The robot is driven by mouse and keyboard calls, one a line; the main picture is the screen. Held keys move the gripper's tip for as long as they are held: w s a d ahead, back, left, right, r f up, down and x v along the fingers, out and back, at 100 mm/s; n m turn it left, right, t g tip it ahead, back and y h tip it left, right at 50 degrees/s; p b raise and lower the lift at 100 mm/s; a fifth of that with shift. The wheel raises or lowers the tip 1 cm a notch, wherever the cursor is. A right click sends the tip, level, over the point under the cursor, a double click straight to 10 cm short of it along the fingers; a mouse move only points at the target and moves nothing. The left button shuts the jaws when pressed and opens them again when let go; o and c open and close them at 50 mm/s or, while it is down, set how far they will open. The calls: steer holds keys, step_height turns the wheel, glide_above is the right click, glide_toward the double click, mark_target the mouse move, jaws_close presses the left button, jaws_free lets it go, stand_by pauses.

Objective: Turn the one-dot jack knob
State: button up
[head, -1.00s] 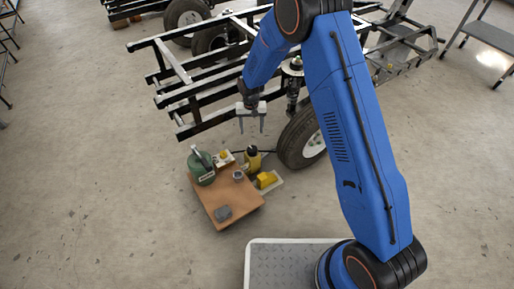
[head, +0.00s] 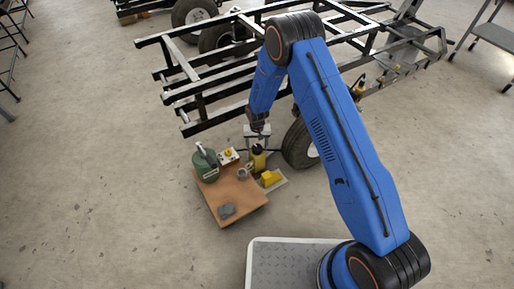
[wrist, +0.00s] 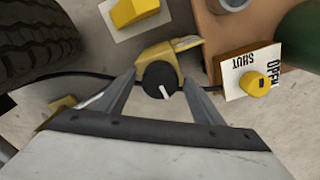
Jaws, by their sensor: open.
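A yellow jack (head: 258,160) stands beside the brown board, near the wheel. In the wrist view, its black round knob (wrist: 160,80) with a white line shows in front of its yellow body (wrist: 172,57). I cannot make out dots on it. My gripper (head: 257,138) is over the jack, pointing down. Its fingers (wrist: 160,84) are open, one on each side of the black knob; I cannot tell whether they touch it. A white plate (wrist: 236,80) lettered OPEN and SHUT carries a yellow knob (wrist: 257,84) with a dark mark, right of my gripper.
The brown board (head: 232,192) holds a green can (head: 206,165), a small round item (head: 242,174) and a grey block (head: 227,210). A yellow wedge (head: 268,179) lies on a pale plate. A tire (head: 297,147) and black frame (head: 212,118) stand close behind. A dark hose (wrist: 95,75) crosses beside the jack.

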steer(key=shift+f, duration=0.3)
steer(key=shift+c, duration=0.6)
steer(key=c, duration=0.9)
steer(key=shift+c, duration=0.2)
